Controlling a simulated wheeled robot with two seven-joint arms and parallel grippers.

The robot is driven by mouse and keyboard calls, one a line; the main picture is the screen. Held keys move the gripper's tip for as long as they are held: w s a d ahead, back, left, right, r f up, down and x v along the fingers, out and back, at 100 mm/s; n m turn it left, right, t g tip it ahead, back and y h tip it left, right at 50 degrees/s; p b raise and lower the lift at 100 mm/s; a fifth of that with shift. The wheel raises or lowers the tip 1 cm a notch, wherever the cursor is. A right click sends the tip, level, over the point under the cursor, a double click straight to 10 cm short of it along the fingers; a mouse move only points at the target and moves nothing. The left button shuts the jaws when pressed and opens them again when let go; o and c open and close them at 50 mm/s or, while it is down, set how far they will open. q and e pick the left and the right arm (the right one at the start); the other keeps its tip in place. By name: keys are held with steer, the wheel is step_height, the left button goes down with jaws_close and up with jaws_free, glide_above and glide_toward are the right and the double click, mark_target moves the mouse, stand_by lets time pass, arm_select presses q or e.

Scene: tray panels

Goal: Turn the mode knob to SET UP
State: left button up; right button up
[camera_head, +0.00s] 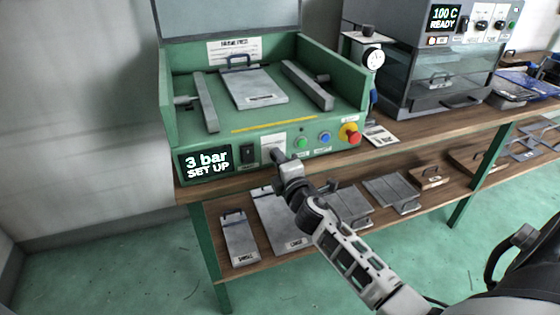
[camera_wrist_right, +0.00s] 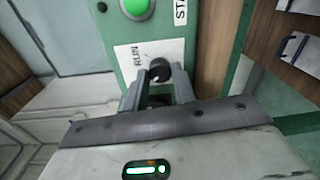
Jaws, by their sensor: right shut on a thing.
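The green press (camera_head: 220,126) stands on the upper shelf of the bench. My right gripper (camera_head: 281,158) is at the front panel, left of the green button (camera_head: 301,143), and hides the mode knob in the head view. In the right wrist view the dark mode knob (camera_wrist_right: 160,69) sits on a white plate marked "RUN" (camera_wrist_right: 136,57). The fingers of my right gripper are shut on it from both sides. The plate's other markings are hidden. My left gripper is not in view.
A blue button (camera_head: 324,138) and a red emergency stop (camera_head: 349,133) sit right of the green button. A black switch (camera_head: 249,153) is to the left. Metal plates (camera_head: 240,238) lie on the lower shelf. A grey oven (camera_head: 430,80) stands at the right.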

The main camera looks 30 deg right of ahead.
steer(key=shift+n, duration=0.4)
steer(key=o, duration=1)
steer(key=shift+b+v, duration=0.5)
steer(key=shift+v, duration=7.5)
steer(key=shift+a, duration=0.1)
